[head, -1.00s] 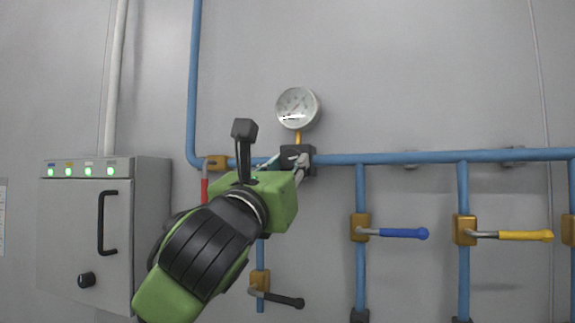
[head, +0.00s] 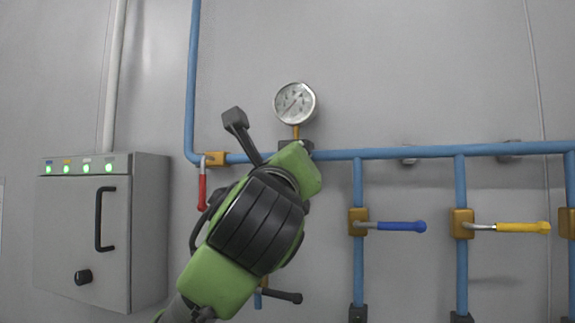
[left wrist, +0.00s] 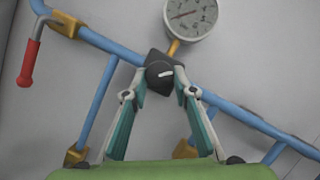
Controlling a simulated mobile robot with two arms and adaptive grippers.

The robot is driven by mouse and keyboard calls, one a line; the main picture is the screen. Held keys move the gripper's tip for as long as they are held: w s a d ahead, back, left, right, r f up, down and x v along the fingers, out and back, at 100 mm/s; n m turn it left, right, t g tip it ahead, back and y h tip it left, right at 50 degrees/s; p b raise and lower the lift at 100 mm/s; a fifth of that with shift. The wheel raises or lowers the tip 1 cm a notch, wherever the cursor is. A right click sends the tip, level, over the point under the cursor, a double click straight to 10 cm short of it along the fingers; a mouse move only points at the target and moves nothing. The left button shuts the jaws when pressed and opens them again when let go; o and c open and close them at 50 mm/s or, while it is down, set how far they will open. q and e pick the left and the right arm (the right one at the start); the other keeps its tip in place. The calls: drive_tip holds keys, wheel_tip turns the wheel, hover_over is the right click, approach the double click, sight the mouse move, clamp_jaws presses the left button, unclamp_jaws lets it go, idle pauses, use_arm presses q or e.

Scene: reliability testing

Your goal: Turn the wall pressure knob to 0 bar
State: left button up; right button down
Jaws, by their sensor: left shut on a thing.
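The round white pressure gauge (head: 295,103) is on the wall above the blue pipe, and it also shows in the left wrist view (left wrist: 191,14). Its needle points to the lower left in the head view; the scale is too small to read. The dark pressure knob (left wrist: 159,70) with a white mark sits on the pipe just below the gauge. My left gripper (left wrist: 164,88) is shut on the knob, one finger on each side. In the head view my left gripper (head: 302,165) hides most of the knob. My right gripper is not in view.
A red-handled valve (head: 202,190) is left of my arm. Blue (head: 400,227) and yellow (head: 522,228) valve handles are on the right. A grey control box (head: 100,235) is at the left. The wall above the pipe is clear around the gauge.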

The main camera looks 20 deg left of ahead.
use_arm(q)
drive_tip(key=shift+d+r+n+g+y+b, duration=0.15)
drive_tip(key=shift+n+g+y+b, duration=0.4)
drive_tip(key=shift+n, duration=1.4)
drive_tip(key=shift+r+n+g+y+b, duration=0.2)
drive_tip(key=shift+n+g, duration=0.5)
drive_tip(key=shift+n, duration=1.2)
drive_tip(key=shift+d+r+n+g+y+b, duration=0.1)
drive_tip(key=shift+n+g+y+b, duration=0.4)
drive_tip(key=shift+n, duration=1.45)
drive_tip(key=shift+g, duration=0.25)
drive_tip(key=o, duration=1.1)
